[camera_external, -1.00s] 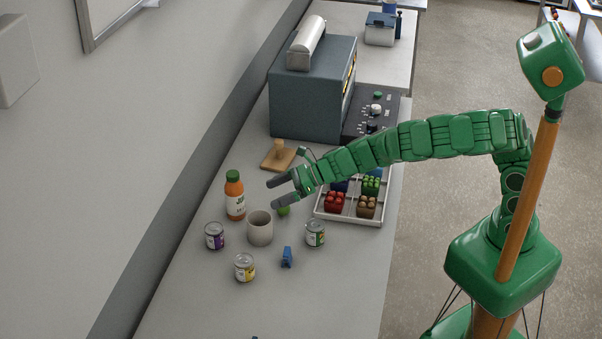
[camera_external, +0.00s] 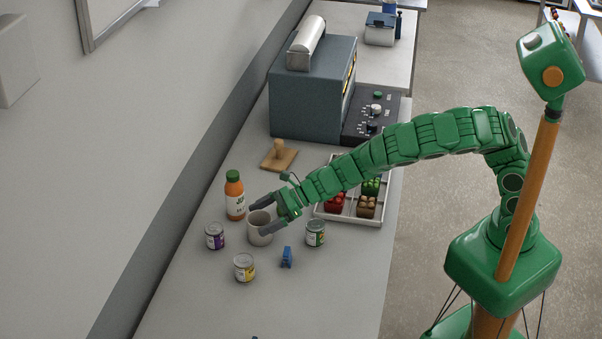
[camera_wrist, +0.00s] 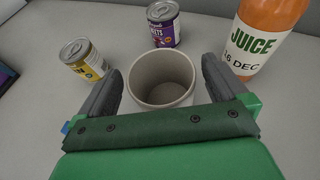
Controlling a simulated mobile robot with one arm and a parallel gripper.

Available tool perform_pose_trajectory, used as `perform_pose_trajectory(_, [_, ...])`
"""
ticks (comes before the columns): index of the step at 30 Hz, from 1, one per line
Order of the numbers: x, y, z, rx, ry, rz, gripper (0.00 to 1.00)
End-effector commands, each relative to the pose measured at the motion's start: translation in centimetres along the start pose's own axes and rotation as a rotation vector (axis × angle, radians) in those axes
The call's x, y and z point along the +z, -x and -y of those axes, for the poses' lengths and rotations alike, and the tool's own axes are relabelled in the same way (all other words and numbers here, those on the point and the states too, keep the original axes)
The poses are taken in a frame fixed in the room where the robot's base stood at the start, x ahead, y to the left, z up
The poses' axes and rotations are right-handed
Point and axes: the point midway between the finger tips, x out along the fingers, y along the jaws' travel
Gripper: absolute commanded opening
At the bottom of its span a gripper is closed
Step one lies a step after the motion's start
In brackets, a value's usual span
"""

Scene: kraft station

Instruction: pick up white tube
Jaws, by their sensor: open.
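The white tube, a greyish-white open-topped cylinder (camera_external: 257,236), stands upright on the counter. It also shows in the wrist view (camera_wrist: 163,74), where I look down into its empty inside. My gripper (camera_external: 257,218) is open, with one dark finger on each side of the tube. In the wrist view the fingers (camera_wrist: 158,85) flank it, the left one close to its wall and the right one with a small gap. I cannot tell whether either finger touches it. My gripper hides part of the tube's near side.
A juice bottle (camera_external: 235,198) stands close behind the tube. A purple can (camera_external: 214,236), a yellow can (camera_external: 244,268), a green-labelled can (camera_external: 315,234) and a small blue object (camera_external: 287,257) stand around it. A divided tray (camera_external: 348,219) lies under my arm.

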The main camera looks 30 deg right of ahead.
Motion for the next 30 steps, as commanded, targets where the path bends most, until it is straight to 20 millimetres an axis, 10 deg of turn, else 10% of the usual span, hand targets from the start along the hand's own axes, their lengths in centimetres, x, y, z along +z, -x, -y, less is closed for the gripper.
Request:
perform_pose_trajectory(21, [0.1,-3.1,-0.1,0.0,0.0,-0.001,1.0])
perform_pose_trajectory(30, [0.1,-3.1,-0.1,0.0,0.001,0.0,0.54])
